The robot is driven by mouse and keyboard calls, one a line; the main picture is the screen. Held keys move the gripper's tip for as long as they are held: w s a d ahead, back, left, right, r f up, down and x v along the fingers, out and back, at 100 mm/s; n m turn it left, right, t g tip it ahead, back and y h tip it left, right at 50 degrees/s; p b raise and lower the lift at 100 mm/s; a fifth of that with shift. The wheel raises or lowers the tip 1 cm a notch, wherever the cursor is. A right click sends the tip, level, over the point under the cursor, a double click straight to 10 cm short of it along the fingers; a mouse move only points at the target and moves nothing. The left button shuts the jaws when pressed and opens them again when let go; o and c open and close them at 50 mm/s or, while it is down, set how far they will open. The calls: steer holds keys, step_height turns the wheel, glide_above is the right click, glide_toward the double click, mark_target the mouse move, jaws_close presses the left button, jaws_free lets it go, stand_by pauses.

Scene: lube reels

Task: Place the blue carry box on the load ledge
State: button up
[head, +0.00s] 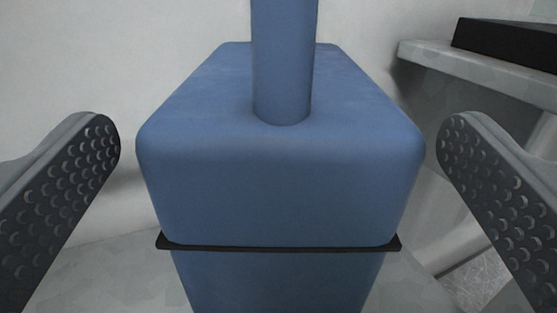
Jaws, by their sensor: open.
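The blue carry box (280,190) stands upright in the middle of the head view, close in front of me. It has rounded edges, a thin black band around its lower part and a blue post (284,60) rising from its top. The top of the post is cut off by the frame. My gripper (279,145) is open, with one dimpled finger on each side of the box. Gaps show between both fingers and the box in the picture. The box's base is out of view.
A grey ledge (480,72) juts out at the upper right, with a black flat object (508,42) on it. I cannot tell whether this is the load ledge. A pale wall (120,60) stands behind the box. A light grey surface (105,265) shows lower down.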

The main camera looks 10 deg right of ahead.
steer(key=s+a+p, duration=0.1)
steer(key=s, duration=0.5)
steer(key=shift+s+f, duration=0.15)
steer(key=shift+f, duration=0.15)
